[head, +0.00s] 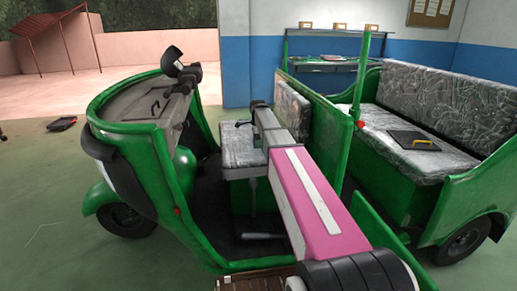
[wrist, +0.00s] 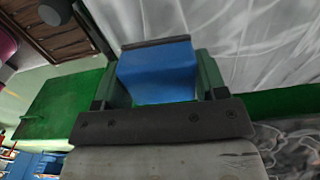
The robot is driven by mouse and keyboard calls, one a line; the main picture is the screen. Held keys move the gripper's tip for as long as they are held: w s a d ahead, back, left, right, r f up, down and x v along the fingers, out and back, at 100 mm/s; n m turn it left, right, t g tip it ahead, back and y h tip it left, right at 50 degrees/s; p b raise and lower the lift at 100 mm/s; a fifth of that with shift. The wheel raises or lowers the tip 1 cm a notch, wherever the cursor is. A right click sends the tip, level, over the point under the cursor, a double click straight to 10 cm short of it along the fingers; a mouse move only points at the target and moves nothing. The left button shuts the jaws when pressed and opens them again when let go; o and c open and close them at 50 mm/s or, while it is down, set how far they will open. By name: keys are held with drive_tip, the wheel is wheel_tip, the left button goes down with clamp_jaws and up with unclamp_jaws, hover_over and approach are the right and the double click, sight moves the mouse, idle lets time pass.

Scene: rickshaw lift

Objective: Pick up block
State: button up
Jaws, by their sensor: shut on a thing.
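A blue block (wrist: 157,76) sits between the two fingers of my gripper (wrist: 163,60) in the wrist view. The gripper is shut on it, with a finger against each side. A dark strip runs along the block's far edge. Pale, creased seat covering lies behind and to the right of the block in that view. I cannot tell whether the block still touches a surface. In the head view, my arm reaches over the green rickshaw's front part. The block and fingers cannot be made out there.
The green rickshaw (head: 150,170) fills the middle of the head view. Its front seat (head: 238,150) is beside my arm. A green post (head: 360,80) stands to the right. A dark clipboard (head: 412,140) lies on the rear seat (head: 450,165). Open floor lies at the left.

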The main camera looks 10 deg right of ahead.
drive_tip(key=s+a+r, duration=0.5)
drive_tip(key=s+r, duration=0.1)
drive_tip(key=s, duration=0.4)
drive_tip(key=shift+a+r, duration=0.15)
drive_tip(key=shift+r, duration=0.05)
drive_tip(key=o, duration=0.4)
drive_tip(key=c, duration=0.3)
